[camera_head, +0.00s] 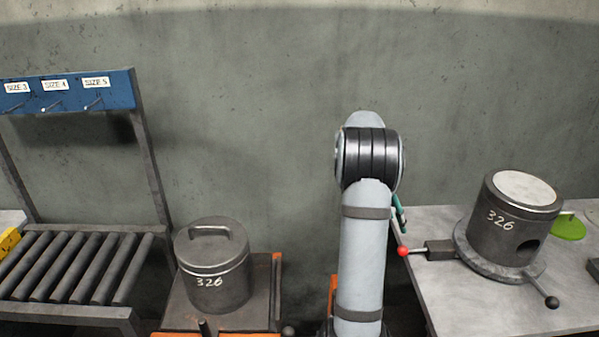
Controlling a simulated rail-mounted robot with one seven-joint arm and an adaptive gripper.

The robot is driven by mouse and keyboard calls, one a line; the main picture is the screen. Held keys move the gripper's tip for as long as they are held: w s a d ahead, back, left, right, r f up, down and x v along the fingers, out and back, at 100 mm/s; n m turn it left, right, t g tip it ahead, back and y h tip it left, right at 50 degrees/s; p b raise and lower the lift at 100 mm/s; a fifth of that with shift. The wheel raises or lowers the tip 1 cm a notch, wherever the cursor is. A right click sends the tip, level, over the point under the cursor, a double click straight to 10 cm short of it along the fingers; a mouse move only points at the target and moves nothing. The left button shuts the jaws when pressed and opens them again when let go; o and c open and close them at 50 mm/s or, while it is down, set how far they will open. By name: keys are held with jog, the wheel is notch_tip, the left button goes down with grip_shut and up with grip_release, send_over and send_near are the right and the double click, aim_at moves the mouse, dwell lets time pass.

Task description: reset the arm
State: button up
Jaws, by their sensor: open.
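My arm stands upright right of centre, with its light grey link (363,255) below a dark ribbed joint (370,157). The link has two dark bands. My gripper is not visible; the arm's far end is hidden behind the joint or out of frame. A small teal piece (399,213) shows just right of the arm, and I cannot tell what it belongs to.
A lidded steel cylinder marked 326 (214,280) stands on a cart at left. Another 326 cylinder (500,235) sits on the right table (450,300), near a red-knobbed clamp (426,250) and green disc (569,227). A roller rack (75,265) is at far left.

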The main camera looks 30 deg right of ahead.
aim_at(405, 247)
jog(key=shift+f, duration=0.15)
jog(key=x, duration=0.4)
jog(key=p+x, duration=0.1)
jog(key=x, duration=0.2)
jog(key=d+x, duration=0.1)
jog(key=x, duration=0.3)
jog(key=shift+s, duration=0.3)
jog(key=shift+s+d+f+p, duration=0.25)
jog(key=shift+d+p, duration=0.3)
jog(key=shift+p, duration=0.25)
